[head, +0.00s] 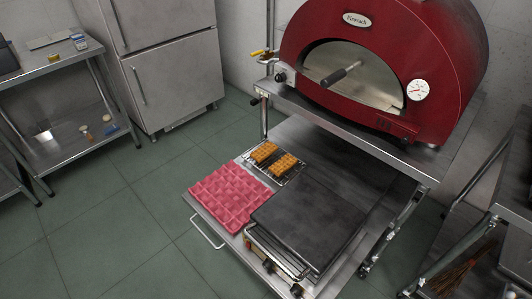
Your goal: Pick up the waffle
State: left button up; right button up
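The left waffle (263,152) is farther back. The right waffle (284,165) is a little nearer and to the right. They lie close together and look flat. Neither of my grippers shows in this view, and nothing holds the waffles.
A pink checked cloth (229,195) lies in front of the rack. A dark flat-topped appliance (308,220) stands right of it. The red oven (385,50) sits on the upper shelf (350,140), above and behind. Green floor (120,220) is clear at left.

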aim_at(264, 151)
jog(key=k+j+u, duration=0.15)
jog(key=k+u, duration=0.15)
jog(key=k, duration=0.35)
jog(key=u, duration=0.45)
jog(key=i+j+u, duration=0.1)
jog(key=u, duration=0.3)
jog(key=i+u, duration=0.15)
jog(key=u, duration=0.3)
jog(key=i+l, duration=0.1)
jog(key=i, duration=0.6)
jog(key=i+l, duration=0.1)
jog(key=i, duration=0.55)
jog(key=i+z, duration=0.3)
jog(key=i, duration=0.35)
jog(key=i+j+z, duration=0.15)
jog(key=i+z, duration=0.15)
jog(key=i, duration=0.35)
jog(key=i+l+z, duration=0.1)
jog(key=i+z, duration=0.65)
jog(key=i+j+z, duration=0.1)
jog(key=z, duration=0.25)
jog(key=i+l+z, duration=0.1)
jog(key=i+z, duration=0.55)
jog(key=z, duration=0.15)
jog(key=i+j+z, duration=0.1)
jog(key=i+z, duration=0.3)
jog(key=k, duration=0.05)
